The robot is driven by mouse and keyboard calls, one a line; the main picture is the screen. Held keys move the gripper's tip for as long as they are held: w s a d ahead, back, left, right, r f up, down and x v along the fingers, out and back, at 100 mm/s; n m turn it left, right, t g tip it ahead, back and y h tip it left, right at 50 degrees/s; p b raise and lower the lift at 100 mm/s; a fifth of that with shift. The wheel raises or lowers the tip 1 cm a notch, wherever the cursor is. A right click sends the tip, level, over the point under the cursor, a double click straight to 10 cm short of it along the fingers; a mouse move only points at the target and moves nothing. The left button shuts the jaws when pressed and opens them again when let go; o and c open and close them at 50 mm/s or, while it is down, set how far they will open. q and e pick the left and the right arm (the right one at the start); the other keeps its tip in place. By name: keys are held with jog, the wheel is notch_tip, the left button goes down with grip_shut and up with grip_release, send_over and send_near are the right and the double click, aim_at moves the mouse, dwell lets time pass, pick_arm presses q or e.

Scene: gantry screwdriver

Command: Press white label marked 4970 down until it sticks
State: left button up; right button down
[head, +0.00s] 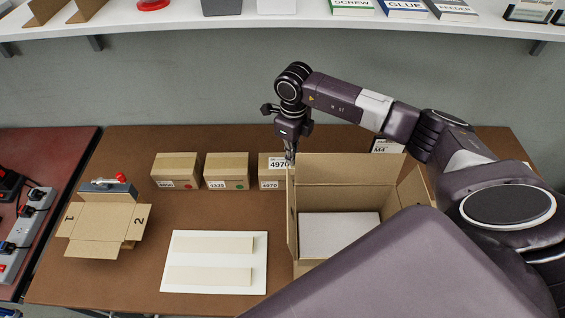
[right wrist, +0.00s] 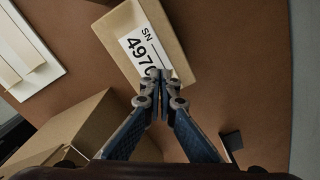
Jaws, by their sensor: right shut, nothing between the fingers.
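The white label marked 4970 (head: 279,164) lies on top of the right-hand small cardboard box (head: 277,176) in the back row. In the right wrist view the label (right wrist: 136,46), printed "SN 4970", lies along the box top (right wrist: 168,32), its last digit partly covered by my fingertips. My right gripper (head: 290,157) points down at the label's right end in the head view. In the right wrist view its fingertips (right wrist: 162,75) are together with nothing between them. I cannot tell whether they touch the label. My left gripper is not in view.
A large open carton (head: 350,172) stands right in front of the labelled box, close to my gripper. Two similar boxes (head: 176,166) (head: 227,167) stand to the left. A white board (head: 215,288) with two beige strips and an open-flapped box (head: 97,216) are at the front left.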

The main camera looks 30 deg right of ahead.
dwell(0.3)
jog(key=shift+r+p, duration=2.25)
jog(key=shift+r, duration=1.3)
jog(key=shift+f, duration=0.1)
